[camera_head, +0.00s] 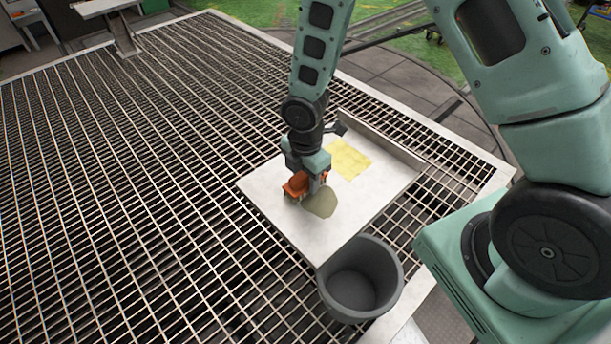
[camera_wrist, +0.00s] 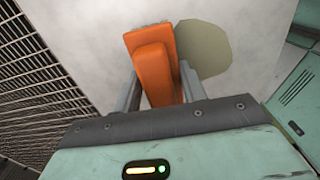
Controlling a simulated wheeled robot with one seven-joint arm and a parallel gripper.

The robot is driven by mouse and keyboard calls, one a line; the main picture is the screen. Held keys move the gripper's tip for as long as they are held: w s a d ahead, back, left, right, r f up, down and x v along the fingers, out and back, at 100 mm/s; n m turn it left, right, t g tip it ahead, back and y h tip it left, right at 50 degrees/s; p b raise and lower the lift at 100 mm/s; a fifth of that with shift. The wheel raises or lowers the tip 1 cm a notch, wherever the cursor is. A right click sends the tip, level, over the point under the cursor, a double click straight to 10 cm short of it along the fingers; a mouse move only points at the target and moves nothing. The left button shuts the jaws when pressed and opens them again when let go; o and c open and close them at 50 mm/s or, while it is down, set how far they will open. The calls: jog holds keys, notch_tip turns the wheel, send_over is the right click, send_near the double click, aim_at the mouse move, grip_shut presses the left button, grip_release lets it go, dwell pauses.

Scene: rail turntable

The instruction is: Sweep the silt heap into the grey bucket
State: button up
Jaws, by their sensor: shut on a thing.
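The silt heap (camera_head: 321,203) is a flat olive-grey patch on a pale board (camera_head: 290,222). It also shows in the wrist view (camera_wrist: 205,50), just right of the orange tool. My gripper (camera_head: 310,180) is low over the board and shut on an orange tool (camera_head: 297,186), a block with a raised grip between the two fingers in the wrist view (camera_wrist: 152,70). The tool is at the left side of the heap; whether it touches the board cannot be told. The grey bucket (camera_head: 360,280) stands below the board's near edge, its opening facing up and its visible inside empty.
A yellow sheet or patch (camera_head: 349,159) lies on the board behind the heap. A raised lip (camera_head: 380,141) runs along the board's far right side. Metal grating (camera_head: 130,180) surrounds the board, with wide clear room at left.

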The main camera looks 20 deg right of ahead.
aim_at(339, 218)
jog(key=shift+f, duration=0.25)
jog(key=shift+s, duration=0.1)
jog(key=shift+s+d+r+b, duration=0.1)
jog(key=shift+s+d+b, duration=0.2)
jog(key=shift+s, duration=0.55)
jog(key=shift+s+d+b, duration=0.25)
jog(key=shift+s, duration=0.55)
jog(key=shift+s+d+f+b, duration=0.1)
jog(key=shift+s+d+b, duration=0.4)
jog(key=shift+s, duration=0.7)
jog(key=shift+s+d+f+b, duration=0.1)
jog(key=shift+s+d+b, duration=0.15)
jog(key=shift+s+b, duration=0.65)
jog(key=shift+s+d+b, duration=0.3)
jog(key=shift+s+d, duration=0.1)
jog(key=shift+s, duration=1.05)
jog(key=shift+r, duration=0.1)
jog(key=shift+r+p, duration=1)
jog(key=shift+p, duration=0.05)
